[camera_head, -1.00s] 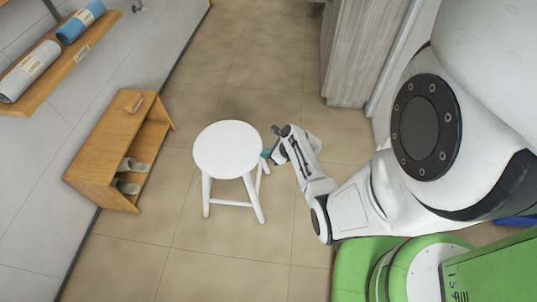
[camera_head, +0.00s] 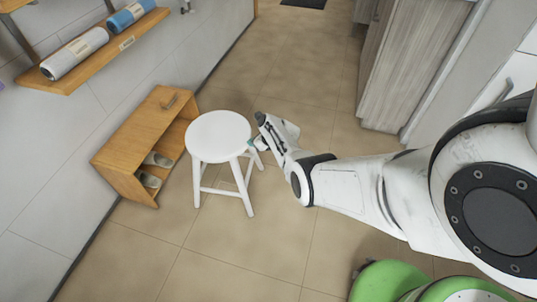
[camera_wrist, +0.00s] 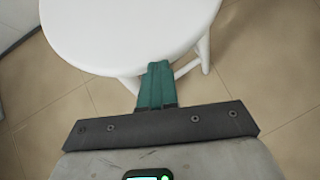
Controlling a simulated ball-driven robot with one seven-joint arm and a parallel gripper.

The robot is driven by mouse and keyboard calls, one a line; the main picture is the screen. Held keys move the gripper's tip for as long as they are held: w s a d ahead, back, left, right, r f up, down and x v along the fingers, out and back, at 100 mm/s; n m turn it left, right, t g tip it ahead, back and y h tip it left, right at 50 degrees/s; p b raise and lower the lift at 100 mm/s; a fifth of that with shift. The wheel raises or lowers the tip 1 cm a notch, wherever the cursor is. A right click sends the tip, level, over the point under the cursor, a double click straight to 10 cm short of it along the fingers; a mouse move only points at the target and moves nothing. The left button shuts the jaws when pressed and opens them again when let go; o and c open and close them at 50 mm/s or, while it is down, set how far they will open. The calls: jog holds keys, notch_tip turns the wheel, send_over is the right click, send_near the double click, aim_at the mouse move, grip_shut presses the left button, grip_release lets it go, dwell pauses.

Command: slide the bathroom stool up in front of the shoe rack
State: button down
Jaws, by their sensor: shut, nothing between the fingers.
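The white bathroom stool (camera_head: 217,136) stands upright on the tiled floor in the head view, close to the open front of the shoe rack. The wooden shoe rack (camera_head: 128,145) stands against the left wall with slippers inside. My gripper (camera_head: 256,144) is at the stool's right side, at the seat edge. In the wrist view the closed green fingers (camera_wrist: 157,84) point at the near edge of the round seat (camera_wrist: 130,30), touching or nearly touching it. Nothing is held between the fingers.
A wooden wall shelf (camera_head: 105,50) with rolled towels (camera_head: 75,53) hangs above the rack. A grey wood cabinet (camera_head: 405,65) stands at the back right. The tiled floor (camera_head: 250,245) in front of the stool is clear, and a dark mat (camera_head: 303,3) lies far off.

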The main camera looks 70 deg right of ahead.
aim_at(229, 132)
jog(key=w+b, duration=0.2)
jog(key=w, duration=0.1)
jog(key=w+d+b, duration=0.1)
jog(key=w+b, duration=0.2)
jog(key=w+d+b, duration=0.1)
jog(key=w+b, duration=0.1)
jog(key=w, duration=0.2)
jog(key=shift+f+b, duration=0.3)
jog(key=shift+f, duration=0.1)
jog(key=shift+w+d+r+b, duration=0.2)
jog(key=shift+w+b, duration=0.3)
jog(key=shift+w, duration=0.05)
jog(key=shift+s+r, duration=0.1)
jog(key=s+p, duration=0.1)
jog(key=s+r+p, duration=0.1)
jog(key=s+p, duration=0.1)
jog(key=s+a+p, duration=0.1)
jog(key=p, duration=0.1)
jog(key=shift+s+r, duration=0.25)
jog(key=shift+r, duration=0.1)
jog(key=p+v, duration=0.7)
jog(key=v, duration=0.1)
jog(key=shift+s, duration=0.35)
jog(key=shift+f, duration=0.1)
